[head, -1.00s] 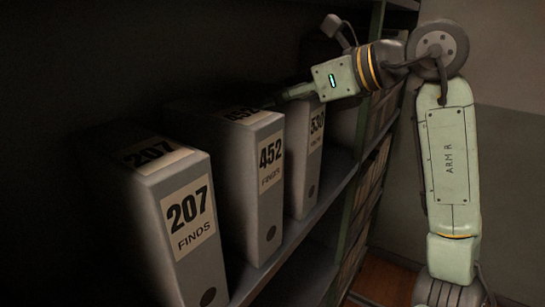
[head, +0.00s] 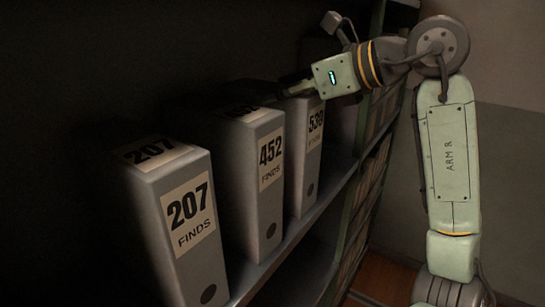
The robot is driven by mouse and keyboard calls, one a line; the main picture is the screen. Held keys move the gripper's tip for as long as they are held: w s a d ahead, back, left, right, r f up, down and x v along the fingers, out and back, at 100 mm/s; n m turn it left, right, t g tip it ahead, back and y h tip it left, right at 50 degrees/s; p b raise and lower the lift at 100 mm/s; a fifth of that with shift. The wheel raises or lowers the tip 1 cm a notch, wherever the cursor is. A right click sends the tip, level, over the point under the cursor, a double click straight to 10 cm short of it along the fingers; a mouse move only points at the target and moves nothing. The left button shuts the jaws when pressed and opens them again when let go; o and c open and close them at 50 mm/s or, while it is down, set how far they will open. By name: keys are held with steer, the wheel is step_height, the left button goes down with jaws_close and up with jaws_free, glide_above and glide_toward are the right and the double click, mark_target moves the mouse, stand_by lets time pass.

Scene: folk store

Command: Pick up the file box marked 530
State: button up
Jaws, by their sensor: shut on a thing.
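The file box marked 530 (head: 307,155) stands upright on the shelf, the farthest of three grey boxes in a row. Its front label and round finger hole show; its top is partly covered by my gripper. My gripper (head: 284,91) reaches in from the right, with its fingers at the top of that box, pointing left. It is shut on the box, though the dark fingertips and their exact contact are hard to see. The box shows no clear gap above the shelf.
Box 452 (head: 269,205) stands just nearer, close to my fingers. Box 207 (head: 190,250) is nearest. The shelf edge (head: 285,250) runs along their fronts. A green shelf upright (head: 366,105) stands just beyond box 530. The shelf's back is dark.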

jaws_close()
steer(key=shift+r, duration=0.1)
